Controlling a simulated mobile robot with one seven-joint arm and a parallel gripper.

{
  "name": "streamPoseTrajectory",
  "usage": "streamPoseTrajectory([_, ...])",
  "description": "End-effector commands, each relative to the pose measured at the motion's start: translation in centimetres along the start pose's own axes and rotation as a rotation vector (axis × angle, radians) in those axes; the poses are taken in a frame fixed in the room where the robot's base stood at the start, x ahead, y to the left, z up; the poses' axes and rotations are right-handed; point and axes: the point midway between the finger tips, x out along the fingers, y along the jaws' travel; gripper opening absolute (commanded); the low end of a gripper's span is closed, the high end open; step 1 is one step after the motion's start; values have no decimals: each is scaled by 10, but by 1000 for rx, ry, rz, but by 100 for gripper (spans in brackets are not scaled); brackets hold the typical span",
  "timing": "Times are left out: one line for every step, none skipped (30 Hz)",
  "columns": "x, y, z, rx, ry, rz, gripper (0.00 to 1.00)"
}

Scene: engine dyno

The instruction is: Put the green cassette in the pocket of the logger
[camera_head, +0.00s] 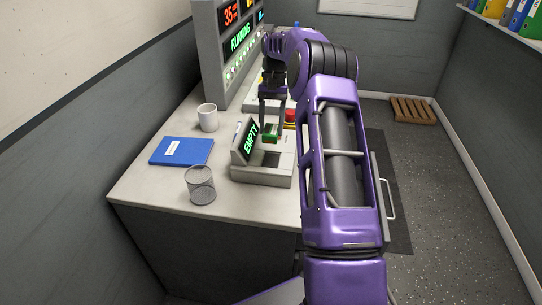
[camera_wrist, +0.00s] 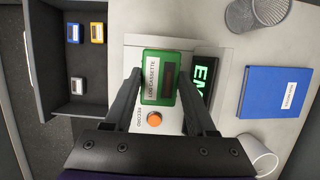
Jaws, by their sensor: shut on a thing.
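The green cassette (camera_head: 271,138) is held between the fingers of my gripper (camera_head: 272,128), above the grey logger (camera_head: 262,177). In the wrist view the green cassette (camera_wrist: 151,97) shows its label side, with a finger of my gripper (camera_wrist: 159,80) on each side. The logger's display (camera_head: 250,138) reads EMPTY in green. Its dark pocket (camera_head: 270,159) shows below and in front of the cassette in the head view. In the wrist view the cassette covers the pocket, and the logger (camera_wrist: 140,51) shows around it.
An orange button (camera_wrist: 154,119) is on the logger. An open drawer (camera_wrist: 90,108) holds blue, yellow and grey cassettes. A tall panel (camera_head: 212,60) rises behind.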

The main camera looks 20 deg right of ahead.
Motion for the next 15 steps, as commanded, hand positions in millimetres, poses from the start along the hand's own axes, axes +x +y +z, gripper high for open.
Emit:
streamPoseTrajectory([9,0,-2,0,-4,1,0])
streamPoseTrajectory([14,0,-3,0,-4,1,0])
streamPoseTrajectory([21,0,-6,-1,-4,1,0])
streamPoseTrajectory([26,0,-7,-1,-4,1,0])
streamPoseTrajectory([31,0,-9,-1,-4,1,0])
streamPoseTrajectory([36,0,-10,-1,-3,0,0])
streamPoseTrajectory([39,0,-11,-1,-3,0,0])
streamPoseTrajectory([41,0,-12,-1,-3,1,0])
streamPoseTrajectory([44,0,-13,-1,-2,1,0])
streamPoseTrajectory([47,0,-14,-1,-2,0,0])
streamPoseTrajectory([50,0,-15,-1,-2,1,0])
streamPoseTrajectory([56,0,-16,-1,-3,1,0])
streamPoseTrajectory([61,0,-18,-1,-4,2,0])
streamPoseTrajectory([66,0,-19,-1,-4,1,0])
streamPoseTrajectory([72,0,-21,-1,-3,1,0])
